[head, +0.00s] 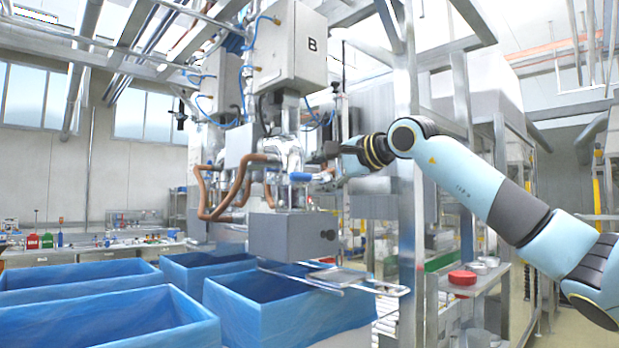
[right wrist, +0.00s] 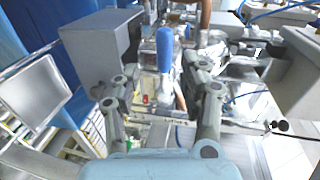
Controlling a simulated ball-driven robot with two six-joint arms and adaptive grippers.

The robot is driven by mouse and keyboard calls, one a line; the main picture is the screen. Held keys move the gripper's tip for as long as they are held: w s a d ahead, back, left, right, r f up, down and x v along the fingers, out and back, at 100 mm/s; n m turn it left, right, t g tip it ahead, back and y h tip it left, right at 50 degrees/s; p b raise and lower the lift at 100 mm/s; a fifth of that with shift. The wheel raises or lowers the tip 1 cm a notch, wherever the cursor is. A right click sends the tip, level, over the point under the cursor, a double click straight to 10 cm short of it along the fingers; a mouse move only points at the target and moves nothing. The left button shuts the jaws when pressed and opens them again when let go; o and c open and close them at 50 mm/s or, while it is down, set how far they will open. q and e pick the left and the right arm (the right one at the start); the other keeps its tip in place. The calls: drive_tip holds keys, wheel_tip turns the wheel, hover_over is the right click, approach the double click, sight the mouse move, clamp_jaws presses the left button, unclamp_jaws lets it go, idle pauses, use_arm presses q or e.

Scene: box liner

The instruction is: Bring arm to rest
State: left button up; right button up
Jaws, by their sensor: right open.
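My right arm reaches in from the right in the head view. Its gripper (head: 328,160) is up beside the machine's metal valve body, near a blue handle (head: 300,177). In the right wrist view the two fingers of my right gripper (right wrist: 165,100) stand apart. The blue handle (right wrist: 164,48) shows between and beyond them; I cannot tell whether a finger touches it. My left gripper is not in view.
The filling machine with box B (head: 290,48) hangs above blue-lined boxes (head: 262,290). A grey block (head: 292,237) and a metal tray (head: 338,276) sit below the valve. A steel post (head: 408,200) stands close to my right forearm. A red lid (head: 462,277) lies on a shelf.

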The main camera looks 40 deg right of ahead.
drive_tip(key=shift+s+a+r, duration=0.1)
drive_tip(key=shift+s, duration=0.45)
